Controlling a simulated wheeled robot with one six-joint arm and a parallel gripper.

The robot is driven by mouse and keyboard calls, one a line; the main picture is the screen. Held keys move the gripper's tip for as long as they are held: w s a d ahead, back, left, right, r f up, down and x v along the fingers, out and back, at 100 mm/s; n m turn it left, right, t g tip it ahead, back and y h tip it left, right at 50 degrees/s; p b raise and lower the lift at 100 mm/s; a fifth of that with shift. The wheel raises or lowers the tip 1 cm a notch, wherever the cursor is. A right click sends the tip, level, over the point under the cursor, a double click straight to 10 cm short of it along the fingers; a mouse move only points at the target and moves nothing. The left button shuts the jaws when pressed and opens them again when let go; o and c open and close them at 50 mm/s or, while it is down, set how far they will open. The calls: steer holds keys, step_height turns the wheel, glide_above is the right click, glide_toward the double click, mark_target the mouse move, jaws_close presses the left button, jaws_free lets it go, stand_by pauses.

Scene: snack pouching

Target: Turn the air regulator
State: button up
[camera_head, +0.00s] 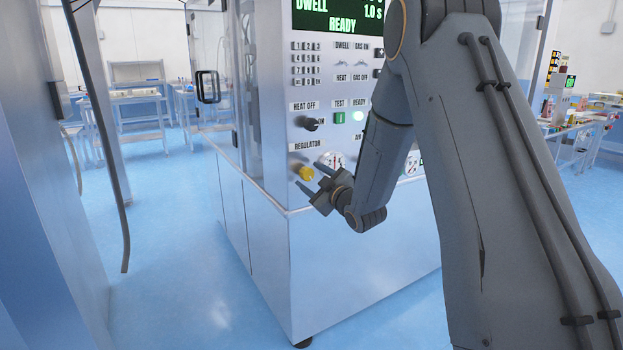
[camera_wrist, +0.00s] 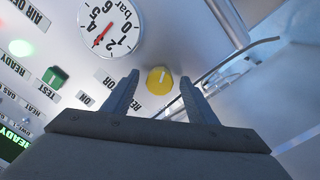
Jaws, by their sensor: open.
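The air regulator is a yellow round knob (camera_head: 305,173) on the front panel of the steel machine, below the word REGULATOR. It also shows in the wrist view (camera_wrist: 160,80), with a pale mark on its face. My gripper (camera_head: 302,184) is open and empty, pointing at the panel close to the knob. In the wrist view the two fingers (camera_wrist: 156,93) stand to either side of the knob, which appears between and just beyond their tips. I see no contact. A round white pressure gauge (camera_wrist: 110,27) marked in bar has a red needle; it is partly hidden in the head view.
The machine's panel (camera_head: 335,90) carries a heat switch (camera_head: 312,124), a green test button (camera_head: 339,118), a keypad and a display reading READY. A ledge (camera_wrist: 235,62) runs near the knob. A steel frame stands at left. Blue floor (camera_head: 180,270) lies open between.

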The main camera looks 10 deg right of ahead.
steer(key=shift+c, duration=0.5)
steer(key=c, duration=1)
steer(key=shift+m, duration=0.3)
steer(key=m+p, duration=0.2)
steer(key=m, duration=0.2)
steer(key=shift+m+p, duration=0.85)
steer(key=shift+m, duration=1.65)
steer(key=o, duration=1.1)
